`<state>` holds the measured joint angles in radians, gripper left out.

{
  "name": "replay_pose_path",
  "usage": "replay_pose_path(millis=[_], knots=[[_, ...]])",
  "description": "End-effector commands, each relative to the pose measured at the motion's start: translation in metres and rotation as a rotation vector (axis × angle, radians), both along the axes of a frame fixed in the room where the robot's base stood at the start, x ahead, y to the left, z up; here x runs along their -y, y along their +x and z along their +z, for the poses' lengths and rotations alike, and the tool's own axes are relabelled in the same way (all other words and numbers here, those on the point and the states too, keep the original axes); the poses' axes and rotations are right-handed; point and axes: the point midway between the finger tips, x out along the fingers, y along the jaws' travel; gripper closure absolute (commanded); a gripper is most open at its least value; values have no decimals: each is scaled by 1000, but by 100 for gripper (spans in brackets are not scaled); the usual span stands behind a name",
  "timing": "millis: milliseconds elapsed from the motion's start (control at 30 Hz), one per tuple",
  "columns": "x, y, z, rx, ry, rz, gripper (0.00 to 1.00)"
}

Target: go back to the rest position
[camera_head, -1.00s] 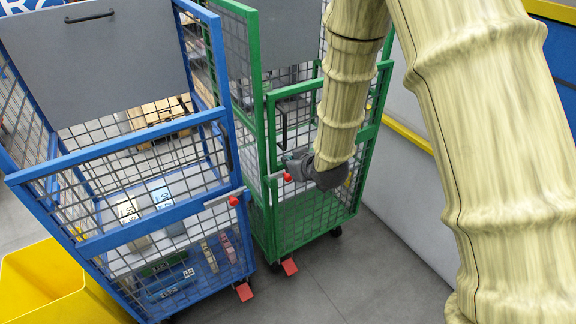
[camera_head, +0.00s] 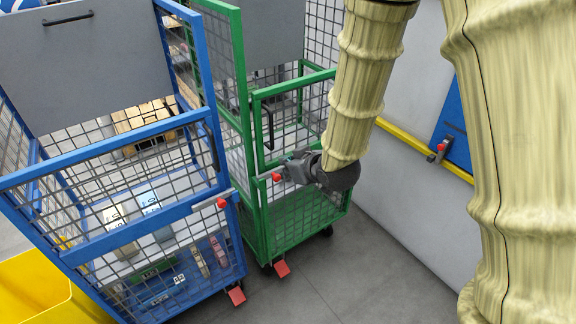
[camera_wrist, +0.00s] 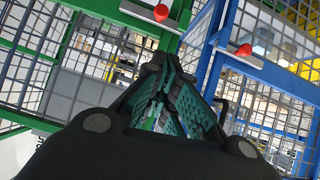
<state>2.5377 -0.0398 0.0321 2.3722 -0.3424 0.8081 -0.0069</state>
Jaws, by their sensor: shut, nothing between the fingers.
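My gripper (camera_head: 296,167) is at the front of the green cage trolley (camera_head: 297,232), near the red knob (camera_head: 276,177) of its latch. In the wrist view my gripper (camera_wrist: 163,72) has its fingers together with nothing between them. The green trolley's red knob (camera_wrist: 161,13) and the blue trolley's red knob (camera_wrist: 244,50) lie beyond the fingertips. I cannot tell from the head view whether the fingers touch the latch.
The blue cage trolley (camera_head: 150,223) stands to the left, holding several bundles. A yellow bin (camera_head: 32,286) is at the lower left. A wall with a yellow rail (camera_head: 425,152) is on the right. Grey floor (camera_head: 385,275) in front is clear.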

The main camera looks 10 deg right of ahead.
Motion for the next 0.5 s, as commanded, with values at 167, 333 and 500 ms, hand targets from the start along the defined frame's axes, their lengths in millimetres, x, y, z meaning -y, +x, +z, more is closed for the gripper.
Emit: replay_pose_path(millis=[167,333,500], knots=[[0,0,0,0,0,0,100],[1,-2,-7,-13,1,-5,100],[9,-20,-50,-94,5,-39,100]])
